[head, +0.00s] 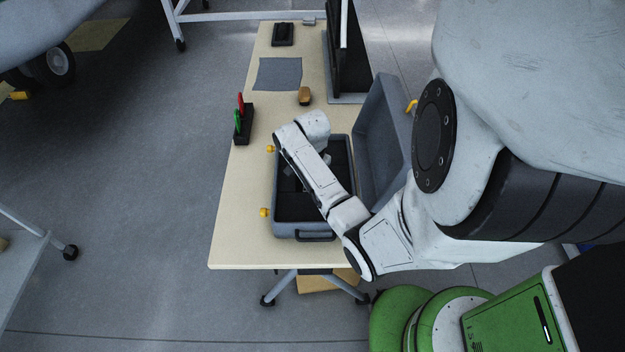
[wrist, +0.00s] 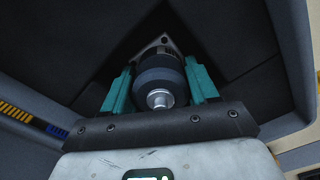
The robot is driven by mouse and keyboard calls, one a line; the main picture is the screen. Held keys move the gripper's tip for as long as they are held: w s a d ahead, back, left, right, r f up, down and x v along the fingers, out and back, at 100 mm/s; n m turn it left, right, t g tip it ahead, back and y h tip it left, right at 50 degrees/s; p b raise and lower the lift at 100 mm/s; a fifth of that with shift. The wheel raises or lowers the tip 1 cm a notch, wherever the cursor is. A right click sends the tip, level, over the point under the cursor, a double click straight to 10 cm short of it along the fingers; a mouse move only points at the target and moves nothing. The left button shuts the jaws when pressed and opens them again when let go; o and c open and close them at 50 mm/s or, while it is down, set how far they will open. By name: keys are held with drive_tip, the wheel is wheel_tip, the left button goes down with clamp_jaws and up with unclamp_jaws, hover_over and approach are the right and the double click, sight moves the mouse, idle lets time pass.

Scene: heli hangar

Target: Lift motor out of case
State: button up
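The grey case (head: 302,231) lies open on the table, its lid (head: 384,140) tipped back to the right and its inside dark. My arm reaches over the case and covers much of its inside in the head view. In the wrist view, the motor (wrist: 160,84) is a dark cylinder with a silver shaft end towards the camera. It sits in a dark recess of the case lining. My gripper (wrist: 161,76) has one teal finger on each side of the motor, close against it. I cannot tell whether they press on it.
The table (head: 234,228) also holds a black holder with red and green handled tools (head: 243,124), a brown block (head: 305,96), a grey mat (head: 278,74) and a black monitor (head: 347,60). Yellow latches (head: 265,212) stick out on the case's left side. The table's near left corner is clear.

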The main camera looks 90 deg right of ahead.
drive_tip(key=shift+r, duration=0.1)
drive_tip(key=c, duration=1)
